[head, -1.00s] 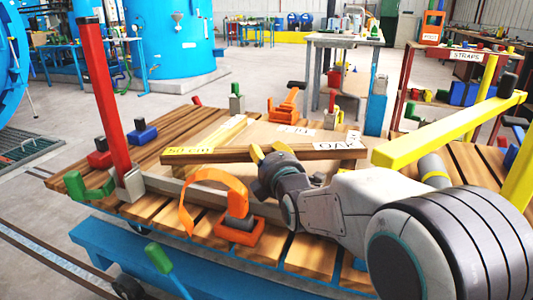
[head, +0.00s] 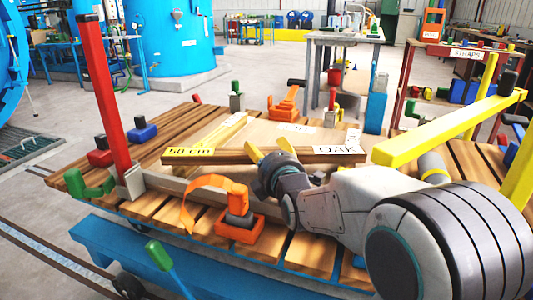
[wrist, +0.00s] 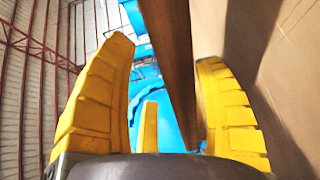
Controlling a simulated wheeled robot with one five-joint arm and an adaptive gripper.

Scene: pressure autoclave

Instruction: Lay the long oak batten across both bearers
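The long oak batten (head: 235,157) lies crosswise on the deck, with a yellow "50 cm" label at its left end and a white "OAK" label at its right. A pale timber (head: 222,133), seemingly one bearer, meets its left end. Wood under its right end may be the other bearer; contact there is unclear. My gripper (head: 268,150) is at the batten's middle, its yellow fingers spread. In the wrist view, the batten (wrist: 172,60) passes between the open fingers (wrist: 165,55), with a gap to the left finger; contact with the right is unclear.
A red post (head: 103,100) stands at the left and an orange strap clamp (head: 240,228) at the front. A yellow bar (head: 445,132) crosses right of the batten. An orange clamp (head: 287,105) and a green-topped block (head: 237,97) stand behind. A pale board lies beneath.

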